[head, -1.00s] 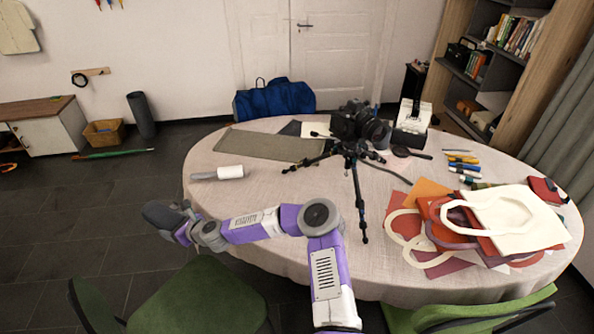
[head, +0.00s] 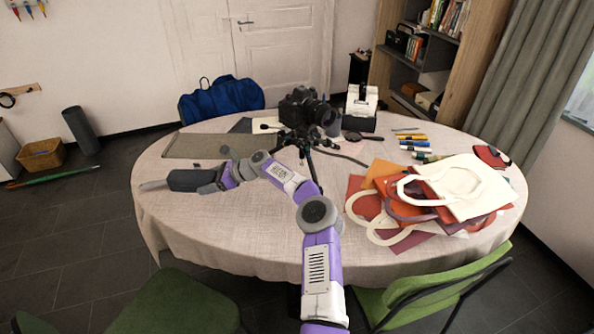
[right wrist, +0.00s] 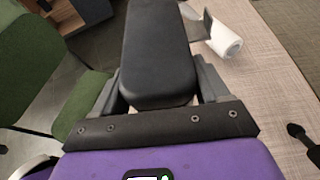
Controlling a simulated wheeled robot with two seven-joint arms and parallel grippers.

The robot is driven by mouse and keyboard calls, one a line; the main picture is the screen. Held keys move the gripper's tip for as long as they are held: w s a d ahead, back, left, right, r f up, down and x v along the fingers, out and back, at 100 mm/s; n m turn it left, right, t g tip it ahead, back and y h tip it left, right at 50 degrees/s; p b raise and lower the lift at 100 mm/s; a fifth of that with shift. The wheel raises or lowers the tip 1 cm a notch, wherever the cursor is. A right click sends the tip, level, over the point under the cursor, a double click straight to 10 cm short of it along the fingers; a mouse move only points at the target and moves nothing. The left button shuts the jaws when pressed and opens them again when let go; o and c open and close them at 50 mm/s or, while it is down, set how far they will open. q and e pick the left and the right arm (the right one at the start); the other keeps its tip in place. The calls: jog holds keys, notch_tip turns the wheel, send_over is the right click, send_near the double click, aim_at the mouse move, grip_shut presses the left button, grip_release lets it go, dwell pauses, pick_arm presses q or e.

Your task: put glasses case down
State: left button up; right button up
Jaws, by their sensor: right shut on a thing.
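The glasses case (head: 188,180) is a dark, rounded oblong, held at the left side of the table (head: 190,222) in the head view. My right gripper (head: 212,184) is shut on its near end. In the right wrist view the case (right wrist: 158,55) sticks out forward between the two fingers (right wrist: 158,88). There, the table top (right wrist: 262,85) lies to the right of the case. I cannot tell how high the case is above the cloth. My left gripper is not in view.
A white roll (right wrist: 225,40) lies close to the case; its grey handle (head: 153,185) shows in the head view. A camera (head: 303,108) on a tripod stands behind my arm. A grey-green mat (head: 195,146) lies farther back. Bags (head: 465,185) cover the right side. Green chairs (head: 175,302) stand in front.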

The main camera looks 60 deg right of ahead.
aim_at(216, 207)
notch_tip(216, 207, down, 10)
jog(key=b, duration=0.3)
jog(key=shift+b, duration=0.4)
jog(key=o, duration=1.2)
jog(key=shift+r, duration=0.1)
jog(key=p+v, duration=0.3)
jog(key=v, duration=0.7)
jog(key=shift+s+d+r, duration=0.1)
jog(key=shift+s+r, duration=0.1)
jog(key=shift+s, duration=0.1)
jog(key=shift+s+d+r+p, duration=0.25)
jog(key=shift+s+p, duration=0.1)
jog(key=shift+s, duration=0.15)
